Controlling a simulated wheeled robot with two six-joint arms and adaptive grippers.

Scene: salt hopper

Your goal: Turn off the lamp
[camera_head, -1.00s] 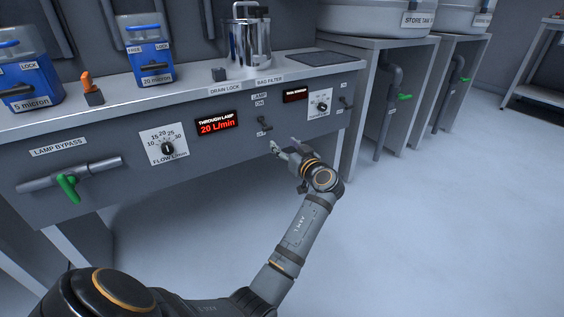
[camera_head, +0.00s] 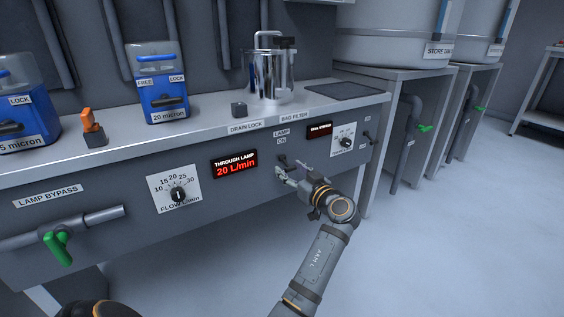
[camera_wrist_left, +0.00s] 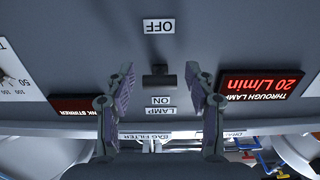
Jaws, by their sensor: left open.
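The lamp switch (camera_head: 284,159) is a small dark lever on the grey front panel, under a "LAMP ON" label (camera_head: 281,137). In the left wrist view, which is upside down, the switch (camera_wrist_left: 159,78) lies between the "OFF" label (camera_wrist_left: 159,26) and the "ON" label (camera_wrist_left: 162,101), nearer "ON". My left gripper (camera_head: 283,171) is open just in front of the switch. In the wrist view its two fingers (camera_wrist_left: 160,88) stand on either side of the lever, with gaps and no clear contact. My right gripper is not in view.
A red "20 L/min" display (camera_head: 234,163) and a flow dial (camera_head: 178,195) are left of the switch. A smaller display (camera_head: 319,130) and dial (camera_head: 346,142) are right. A green-handled bypass valve (camera_head: 58,247) sticks out at far left. The floor is clear.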

